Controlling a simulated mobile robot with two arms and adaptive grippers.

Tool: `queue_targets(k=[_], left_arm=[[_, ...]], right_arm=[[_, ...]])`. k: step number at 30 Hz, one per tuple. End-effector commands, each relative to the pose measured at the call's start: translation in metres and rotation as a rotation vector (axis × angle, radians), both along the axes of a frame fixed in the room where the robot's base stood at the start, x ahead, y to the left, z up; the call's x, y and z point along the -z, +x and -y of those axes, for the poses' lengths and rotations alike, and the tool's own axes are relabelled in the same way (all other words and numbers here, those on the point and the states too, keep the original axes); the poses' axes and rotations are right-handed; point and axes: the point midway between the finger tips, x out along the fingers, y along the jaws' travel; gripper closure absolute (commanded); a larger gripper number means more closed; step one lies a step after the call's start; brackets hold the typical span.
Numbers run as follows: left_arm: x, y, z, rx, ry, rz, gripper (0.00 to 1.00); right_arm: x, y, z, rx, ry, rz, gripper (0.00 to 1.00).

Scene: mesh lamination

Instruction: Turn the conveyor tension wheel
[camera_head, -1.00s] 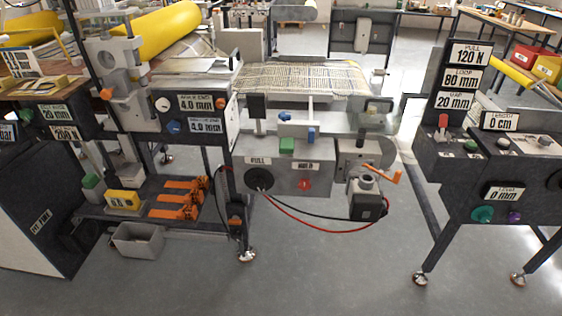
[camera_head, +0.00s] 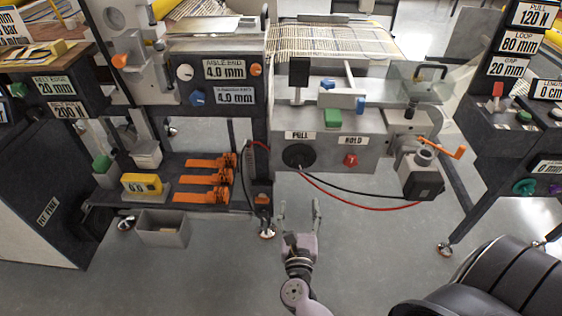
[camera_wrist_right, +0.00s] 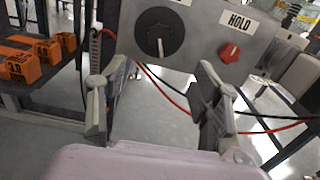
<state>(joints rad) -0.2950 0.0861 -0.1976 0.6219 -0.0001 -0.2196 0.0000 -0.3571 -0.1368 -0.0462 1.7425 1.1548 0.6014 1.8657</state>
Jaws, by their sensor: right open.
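No label that I can read names a tension wheel, so I cannot tell which control it is. A round black dial (camera_head: 299,156) with a white pointer sits under the PULL label on the grey middle panel. It also shows in the right wrist view (camera_wrist_right: 159,33), ahead of the fingers. A red knob (camera_head: 351,160) under HOLD is to its right. A teal knob (camera_head: 523,187) and a purple knob are on the right station. My right gripper (camera_head: 300,203) is open and empty, below the PULL dial and apart from it. My left gripper is not in view.
A red and a black cable (camera_head: 365,204) hang below the panel. An orange crank (camera_head: 445,148) sticks out at its right. Orange clamps (camera_head: 205,180) lie on the left lower shelf, with a grey bin (camera_head: 163,229) below. Open floor lies beneath the panel.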

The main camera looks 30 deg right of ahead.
Motion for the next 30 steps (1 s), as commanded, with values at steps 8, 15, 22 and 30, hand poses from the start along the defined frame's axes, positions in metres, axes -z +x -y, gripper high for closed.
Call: queue_targets(k=[8,15,22,30], left_arm=[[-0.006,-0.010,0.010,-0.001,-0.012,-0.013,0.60],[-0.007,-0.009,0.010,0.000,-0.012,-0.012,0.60],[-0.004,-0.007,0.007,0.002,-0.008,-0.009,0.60],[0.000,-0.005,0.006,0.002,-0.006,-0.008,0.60]], right_arm=[[-0.003,0.041,0.023,-0.003,-0.005,0.002,0.41],[-0.001,0.086,0.051,-0.003,-0.007,0.000,0.41],[-0.001,0.124,0.075,-0.003,-0.007,-0.001,0.41],[0.001,0.145,0.087,-0.005,-0.006,-0.004,0.41]])
